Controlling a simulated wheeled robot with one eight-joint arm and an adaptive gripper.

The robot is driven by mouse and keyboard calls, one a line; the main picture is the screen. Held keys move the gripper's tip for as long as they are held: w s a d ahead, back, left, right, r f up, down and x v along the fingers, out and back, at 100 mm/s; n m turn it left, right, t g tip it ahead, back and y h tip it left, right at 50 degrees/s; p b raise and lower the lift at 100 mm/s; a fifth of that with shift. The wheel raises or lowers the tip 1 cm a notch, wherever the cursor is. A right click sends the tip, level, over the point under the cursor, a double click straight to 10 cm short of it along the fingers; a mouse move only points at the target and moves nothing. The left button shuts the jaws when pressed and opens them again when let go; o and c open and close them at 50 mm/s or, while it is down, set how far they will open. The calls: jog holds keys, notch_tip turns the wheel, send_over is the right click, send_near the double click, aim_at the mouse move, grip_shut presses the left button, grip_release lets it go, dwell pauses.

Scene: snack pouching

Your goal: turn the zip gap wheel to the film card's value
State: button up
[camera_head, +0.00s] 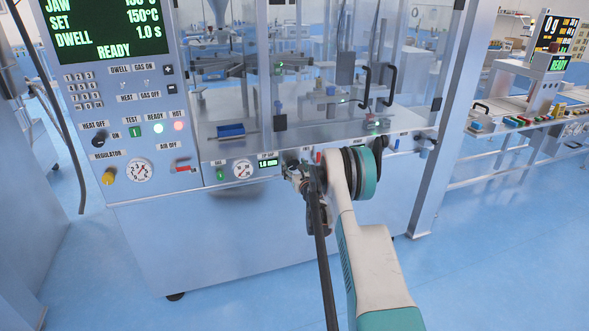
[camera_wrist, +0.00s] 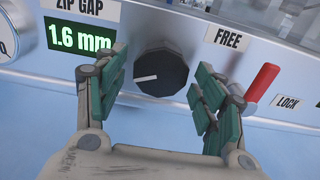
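The zip gap wheel (camera_wrist: 163,84) is a black, many-sided knob with a white pointer mark aimed left, seen in the wrist view. Its green display (camera_wrist: 79,36) under the ZIP GAP label reads 1.6 mm. My gripper (camera_wrist: 158,92) is open, with one green-padded finger on each side of the wheel and visible gaps to it. In the head view my gripper (camera_head: 297,172) is at the machine's front panel, just right of the small display (camera_head: 268,162), and hides the wheel. I cannot make out a film card in either view.
A red lever (camera_wrist: 262,81) sits right of the wheel, between the FREE (camera_wrist: 228,39) and LOCK (camera_wrist: 288,103) labels, close to my right finger. A round gauge (camera_head: 243,169) is left of the display. The big screen (camera_head: 105,28) reads READY. Clear floor lies in front.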

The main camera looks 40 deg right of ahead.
jog(key=c, duration=0.6)
jog(key=shift+c, duration=0.2)
